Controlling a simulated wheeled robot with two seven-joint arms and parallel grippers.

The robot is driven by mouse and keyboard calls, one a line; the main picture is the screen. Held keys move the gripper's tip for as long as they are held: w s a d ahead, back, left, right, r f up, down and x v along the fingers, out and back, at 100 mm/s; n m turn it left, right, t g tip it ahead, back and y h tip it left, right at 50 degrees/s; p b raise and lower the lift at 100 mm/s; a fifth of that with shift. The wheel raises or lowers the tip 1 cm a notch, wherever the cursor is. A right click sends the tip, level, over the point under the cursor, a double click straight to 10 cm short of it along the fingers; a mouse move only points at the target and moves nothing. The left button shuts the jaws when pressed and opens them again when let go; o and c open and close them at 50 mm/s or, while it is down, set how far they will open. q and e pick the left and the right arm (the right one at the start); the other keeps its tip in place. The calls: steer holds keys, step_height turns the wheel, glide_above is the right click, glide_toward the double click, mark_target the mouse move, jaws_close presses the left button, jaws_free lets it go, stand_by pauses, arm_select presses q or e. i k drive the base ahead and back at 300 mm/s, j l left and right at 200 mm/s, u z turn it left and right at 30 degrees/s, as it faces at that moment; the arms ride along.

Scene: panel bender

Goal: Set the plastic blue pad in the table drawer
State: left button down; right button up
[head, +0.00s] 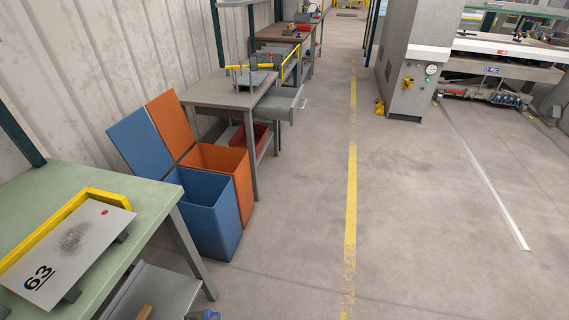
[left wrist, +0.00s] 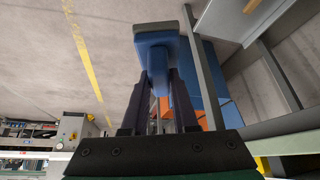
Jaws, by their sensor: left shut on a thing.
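The blue plastic pad (left wrist: 158,42) is held between the fingers of my left gripper (left wrist: 160,82), which is shut on it in the left wrist view. A small blue piece, likely the same pad (head: 210,315), shows at the bottom edge of the head view. The grey table drawer (head: 168,290) is pulled out under the green-topped table, to the left of that piece. The drawer also shows at the top right of the left wrist view (left wrist: 222,18), apart from the pad. My right gripper is in neither view.
The green table (head: 140,185) carries a plate marked 63 (head: 65,255). A wooden-coloured item (head: 143,312) lies in the drawer. Blue (head: 210,225) and orange (head: 235,160) bins stand beyond the table leg. Another open drawer (head: 285,105) is farther back.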

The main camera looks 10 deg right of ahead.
mark_target(279, 104)
steer(key=i+l+z, duration=0.3)
steer(key=i, duration=0.4)
steer(key=i+l+z, duration=0.3)
steer(key=i, duration=0.45)
steer(key=i+z, duration=0.3)
steer(key=i, duration=0.45)
steer(key=i+u, duration=0.2)
steer(key=i, duration=0.25)
steer(key=i+l+u, duration=0.2)
steer(key=i, duration=0.25)
steer(key=i+l+u, duration=0.2)
steer(key=i, duration=0.25)
steer(key=i+l+u, duration=0.2)
steer(key=i, duration=0.25)
